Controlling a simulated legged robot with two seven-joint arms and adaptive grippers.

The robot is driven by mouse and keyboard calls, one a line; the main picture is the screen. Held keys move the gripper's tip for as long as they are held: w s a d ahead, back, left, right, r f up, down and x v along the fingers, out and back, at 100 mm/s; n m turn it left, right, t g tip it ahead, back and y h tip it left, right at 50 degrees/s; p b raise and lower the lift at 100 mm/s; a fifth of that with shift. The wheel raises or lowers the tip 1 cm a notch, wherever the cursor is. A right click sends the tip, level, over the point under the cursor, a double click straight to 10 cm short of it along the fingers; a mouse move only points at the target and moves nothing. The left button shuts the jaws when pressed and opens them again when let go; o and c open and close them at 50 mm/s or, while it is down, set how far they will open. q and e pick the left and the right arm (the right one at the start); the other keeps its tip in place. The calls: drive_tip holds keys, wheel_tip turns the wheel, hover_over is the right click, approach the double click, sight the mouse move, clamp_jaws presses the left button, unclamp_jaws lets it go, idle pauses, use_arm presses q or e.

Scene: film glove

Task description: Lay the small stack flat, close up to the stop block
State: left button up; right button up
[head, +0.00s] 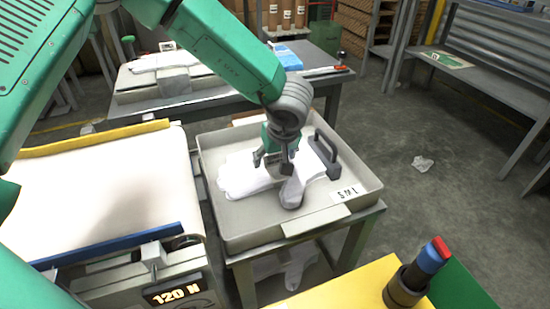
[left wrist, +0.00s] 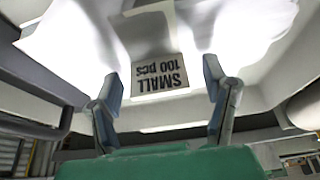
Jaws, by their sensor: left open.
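A white stack of film gloves (head: 242,178) lies in the grey tray (head: 265,232), partly hidden by my left gripper. In the left wrist view a white stack (left wrist: 80,45) with a card reading "SMALL 100 pcs" (left wrist: 163,78) shows upside down beyond my fingers. My left gripper (head: 276,163) is open over the tray, its fingers spread on either side of the card in the wrist view (left wrist: 161,72). I cannot tell whether they touch the stack. A dark grey upright bracket (head: 324,157), perhaps the stop block, stands right of my gripper. My right gripper is out of view.
The tray has raised walls and an "S M L" label (head: 345,193). A padded white-topped bench (head: 100,190) marked "120 N" stands left. Another table (head: 318,88) stands behind. Floor at right is mostly clear.

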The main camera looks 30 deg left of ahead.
sight(281, 179)
use_arm(q)
drive_tip(key=p+v, duration=0.3)
drive_tip(key=v, duration=0.8)
drive_tip(key=shift+r+p, duration=0.15)
drive_tip(key=shift+p, duration=0.2)
drive_tip(key=shift+s, duration=0.1)
